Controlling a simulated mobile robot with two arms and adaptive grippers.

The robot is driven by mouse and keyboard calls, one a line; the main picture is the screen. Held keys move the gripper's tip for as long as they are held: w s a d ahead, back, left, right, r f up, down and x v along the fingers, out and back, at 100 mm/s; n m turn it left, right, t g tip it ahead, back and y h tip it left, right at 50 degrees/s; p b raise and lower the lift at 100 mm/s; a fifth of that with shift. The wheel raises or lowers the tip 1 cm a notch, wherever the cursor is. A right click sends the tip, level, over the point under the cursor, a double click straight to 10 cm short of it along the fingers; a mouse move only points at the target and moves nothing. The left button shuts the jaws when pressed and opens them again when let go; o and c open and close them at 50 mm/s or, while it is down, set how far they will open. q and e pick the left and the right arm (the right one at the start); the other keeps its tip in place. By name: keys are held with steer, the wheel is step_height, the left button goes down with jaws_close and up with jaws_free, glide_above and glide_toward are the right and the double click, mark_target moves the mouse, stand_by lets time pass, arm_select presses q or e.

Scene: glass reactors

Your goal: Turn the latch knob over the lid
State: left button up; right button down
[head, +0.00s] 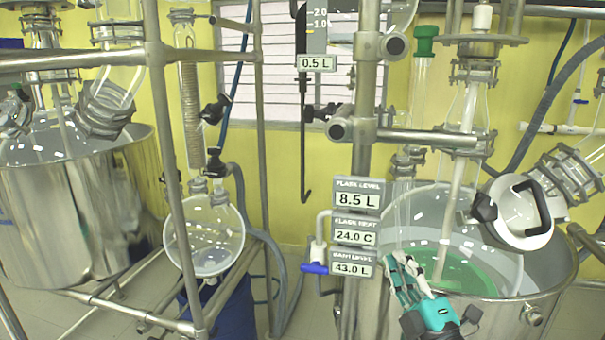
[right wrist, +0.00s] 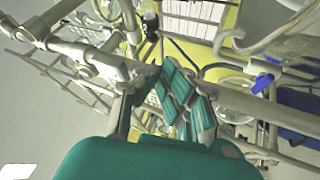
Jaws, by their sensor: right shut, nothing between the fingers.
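The lid (head: 530,228) is a round white cover with a black bar handle, set on the side port of the large glass reactor at the right of the head view. The black latch knob (head: 484,208) sits at the lid's left edge. My right gripper (head: 400,264), teal and grey, is in front of the steel bath below and left of the knob, clearly apart from it. Its fingers are shut and empty. They also show close together in the right wrist view (right wrist: 185,95), where I cannot make out the lid or knob. My left gripper is not in view.
The steel bath (head: 558,270) surrounds the reactor. Display plates (head: 357,194) and a steel post (head: 366,130) stand left of my right gripper. A blue-handled valve (head: 314,268) is beside them. A clamped glass joint (head: 570,172) adjoins the lid on its right.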

steer(key=s+a+r+n+g+y, duration=0.25)
steer(key=a+r+n+y, duration=0.25)
steer(key=r+n+y, duration=0.35)
steer(key=n+g+h, duration=0.9)
steer(key=n+h, duration=0.4)
steer(key=n, duration=0.8)
glide_toward(478, 209)
steer(key=w+a+f, duration=0.2)
steer(key=x, duration=0.5)
steer(key=shift+d, duration=0.1)
steer(key=shift+s, duration=0.1)
